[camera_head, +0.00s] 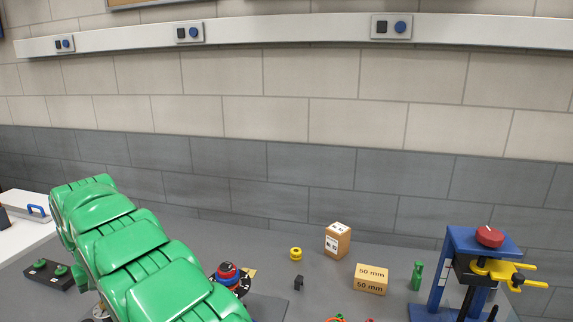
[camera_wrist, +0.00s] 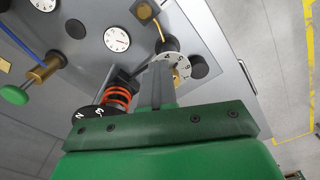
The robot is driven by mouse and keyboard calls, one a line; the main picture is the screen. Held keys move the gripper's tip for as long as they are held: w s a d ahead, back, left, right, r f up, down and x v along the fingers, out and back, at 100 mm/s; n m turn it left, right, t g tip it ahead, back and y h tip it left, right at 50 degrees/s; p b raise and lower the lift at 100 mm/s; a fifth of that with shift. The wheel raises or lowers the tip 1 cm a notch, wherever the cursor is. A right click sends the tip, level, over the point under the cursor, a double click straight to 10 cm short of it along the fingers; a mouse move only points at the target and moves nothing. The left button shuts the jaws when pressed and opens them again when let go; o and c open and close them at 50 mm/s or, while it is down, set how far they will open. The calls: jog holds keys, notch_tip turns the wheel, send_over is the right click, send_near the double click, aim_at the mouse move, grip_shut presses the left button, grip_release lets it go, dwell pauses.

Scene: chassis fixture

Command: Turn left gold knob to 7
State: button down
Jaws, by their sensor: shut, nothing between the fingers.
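In the wrist view, my gripper (camera_wrist: 160,68) is shut and empty, its narrow grey fingers reaching up to a white numbered dial (camera_wrist: 171,66). A gold knob (camera_wrist: 177,76) shows partly beside the fingers at this dial. The fingertips overlap the dial's left part; I cannot tell whether they touch it. Its reading is too small and covered to tell. A black dial with white numbers (camera_wrist: 92,114) lies to the left, below an orange spring (camera_wrist: 118,96). I cannot tell which is the left gold knob. My gripper is not seen in the head view, where my green arm fills the lower left.
In the head view, a wooden 50 mm block (camera_head: 370,279) and a blue stand (camera_head: 440,275) are at right.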

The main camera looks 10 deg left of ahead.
jog(key=shift+h, duration=0.4)
jog(key=s+f, duration=0.2)
jog(key=f, duration=0.1)
jog(key=shift+s+a, duration=0.2)
jog(key=shift+s, duration=0.2)
jog(key=shift+s+a+r, duration=0.1)
jog(key=shift+a, duration=0.1)
jog(key=shift+d+r, duration=0.25)
jog(key=shift+w+r, duration=0.35)
jog(key=shift+r, duration=0.1)
send_near(98, 313)
jog(key=shift+d, duration=1.7)
jog(key=shift+s+r+y, duration=0.1)
jog(key=shift+y, duration=0.2)
jog(key=shift+r, duration=0.1)
